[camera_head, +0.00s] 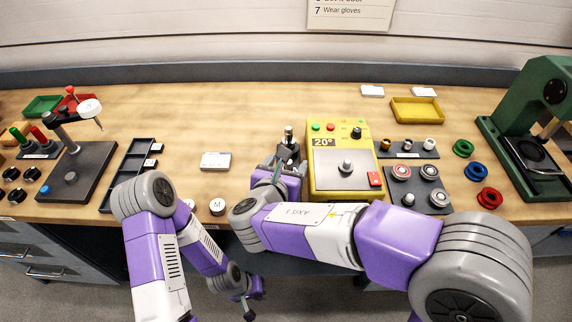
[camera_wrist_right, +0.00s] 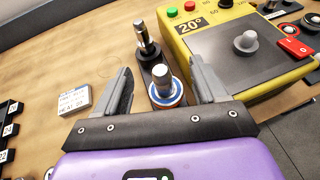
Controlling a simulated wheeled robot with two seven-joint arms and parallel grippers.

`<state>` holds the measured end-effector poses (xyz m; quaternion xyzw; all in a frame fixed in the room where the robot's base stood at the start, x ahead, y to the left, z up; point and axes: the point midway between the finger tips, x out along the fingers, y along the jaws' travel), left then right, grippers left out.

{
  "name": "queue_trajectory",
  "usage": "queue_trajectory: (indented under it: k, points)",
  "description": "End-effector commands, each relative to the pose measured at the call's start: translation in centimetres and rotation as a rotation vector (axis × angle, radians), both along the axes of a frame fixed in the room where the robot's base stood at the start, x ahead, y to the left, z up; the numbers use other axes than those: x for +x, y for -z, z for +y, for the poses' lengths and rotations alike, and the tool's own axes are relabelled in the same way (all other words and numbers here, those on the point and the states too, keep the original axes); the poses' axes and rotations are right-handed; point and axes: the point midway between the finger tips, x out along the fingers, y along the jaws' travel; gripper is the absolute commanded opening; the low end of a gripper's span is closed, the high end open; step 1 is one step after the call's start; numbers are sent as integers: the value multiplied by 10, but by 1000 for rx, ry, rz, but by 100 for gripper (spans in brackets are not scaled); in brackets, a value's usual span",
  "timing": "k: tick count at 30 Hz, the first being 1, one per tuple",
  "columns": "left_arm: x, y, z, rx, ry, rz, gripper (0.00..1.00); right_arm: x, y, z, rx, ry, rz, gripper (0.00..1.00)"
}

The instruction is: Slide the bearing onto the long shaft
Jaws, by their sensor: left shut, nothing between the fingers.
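A bearing (camera_wrist_right: 166,97) with a blue ring sits around a silver upright shaft (camera_wrist_right: 161,75) on a dark holder in the right wrist view. A second upright shaft (camera_wrist_right: 147,40) stands behind it on the same holder; it also shows in the head view (camera_head: 288,134). I cannot tell which shaft is the longer. My right gripper (camera_wrist_right: 163,88) is open, its fingers on either side of the bearing with gaps visible; in the head view it (camera_head: 279,168) is at the holder. My left gripper (camera_head: 249,308) is shut and empty, low in front of the bench.
A yellow heater (camera_head: 322,185) stands just right of the holder. A grey tray with bearings (camera_head: 401,172) lies beyond it, then coloured rings and a green press (camera_head: 540,120). A white card (camera_head: 215,161) lies left. Bench behind the holder is clear.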

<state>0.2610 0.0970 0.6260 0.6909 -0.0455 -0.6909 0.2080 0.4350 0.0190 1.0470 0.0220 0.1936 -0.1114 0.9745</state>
Motion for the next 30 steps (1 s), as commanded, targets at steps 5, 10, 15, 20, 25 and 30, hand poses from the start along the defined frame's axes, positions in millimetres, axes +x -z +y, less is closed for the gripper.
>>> queue_trajectory:
  k: [5,10,15,20,25,30]
  points:
    - [0,0,0,0,0,0,0,0,0,0,0,0,0,83]
    - [0,0,0,0,0,0,0,-1,0,0,0,0,1,83]
    - [0,-5,0,0,0,0,0,-15,-8,4,-1,-4,-1,83]
    - [0,-13,0,0,0,0,0,-41,-19,10,1,-4,0,83]
    - [0,-18,0,0,0,0,0,-61,-27,15,1,-3,-1,83]
    - [0,-19,0,0,0,0,0,-68,-29,16,0,1,0,83]
